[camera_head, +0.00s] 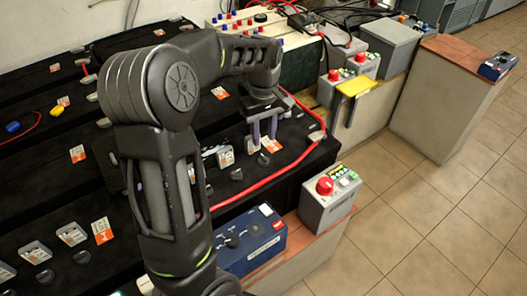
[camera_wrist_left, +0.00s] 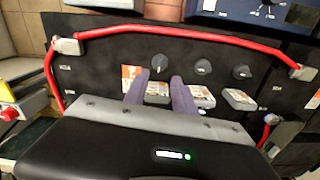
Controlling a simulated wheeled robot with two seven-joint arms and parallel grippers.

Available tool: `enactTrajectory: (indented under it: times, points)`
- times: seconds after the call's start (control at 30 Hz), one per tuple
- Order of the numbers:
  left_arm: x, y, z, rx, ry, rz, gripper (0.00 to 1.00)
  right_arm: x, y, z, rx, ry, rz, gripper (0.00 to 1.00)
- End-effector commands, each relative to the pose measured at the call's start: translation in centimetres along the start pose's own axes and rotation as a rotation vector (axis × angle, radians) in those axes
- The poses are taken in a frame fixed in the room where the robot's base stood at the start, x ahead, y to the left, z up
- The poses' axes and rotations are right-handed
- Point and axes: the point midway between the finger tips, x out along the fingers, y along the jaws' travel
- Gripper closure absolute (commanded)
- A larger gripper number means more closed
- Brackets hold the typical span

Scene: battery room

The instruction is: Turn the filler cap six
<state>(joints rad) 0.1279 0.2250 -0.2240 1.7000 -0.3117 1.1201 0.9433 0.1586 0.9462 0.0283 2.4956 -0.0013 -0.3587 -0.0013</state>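Several small dark filler caps show on the black battery top; I cannot read which one is number six. In the left wrist view, one cap with a pale pointer mark (camera_wrist_left: 159,63) lies just beyond my left gripper's fingertips, roughly in line with the gap between them. Two more caps, a middle one (camera_wrist_left: 203,66) and a right one (camera_wrist_left: 241,72), stand beside it. My left gripper (camera_wrist_left: 160,76) is open with its two purple-grey fingers apart and nothing between them. In the head view the left gripper (camera_head: 264,141) points down at the battery top. My right gripper is not in view.
A red cable (camera_wrist_left: 170,31) runs along the battery edge, close to the fingers; it also shows in the head view (camera_head: 290,168). Pale labelled blocks (camera_wrist_left: 239,99) stand near the caps. A blue instrument (camera_head: 250,243) and a grey box with a red button (camera_head: 328,202) sit in front.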

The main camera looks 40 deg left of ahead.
Motion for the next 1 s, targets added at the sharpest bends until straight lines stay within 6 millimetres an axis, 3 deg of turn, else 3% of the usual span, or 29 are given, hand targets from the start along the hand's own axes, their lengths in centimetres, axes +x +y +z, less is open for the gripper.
enactTrajectory:
  times: [0.5,0.87,1.0]
  points:
    - [6.9,0.0,0.1,0.001,-0.002,-0.002,0.68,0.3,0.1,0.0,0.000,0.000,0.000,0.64]
    - [7.4,0.0,0.1,0.001,-0.001,0.000,0.69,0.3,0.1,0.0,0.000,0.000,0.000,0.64]
    - [7.4,0.0,0.1,0.001,-0.001,0.001,0.80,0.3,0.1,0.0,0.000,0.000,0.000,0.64]
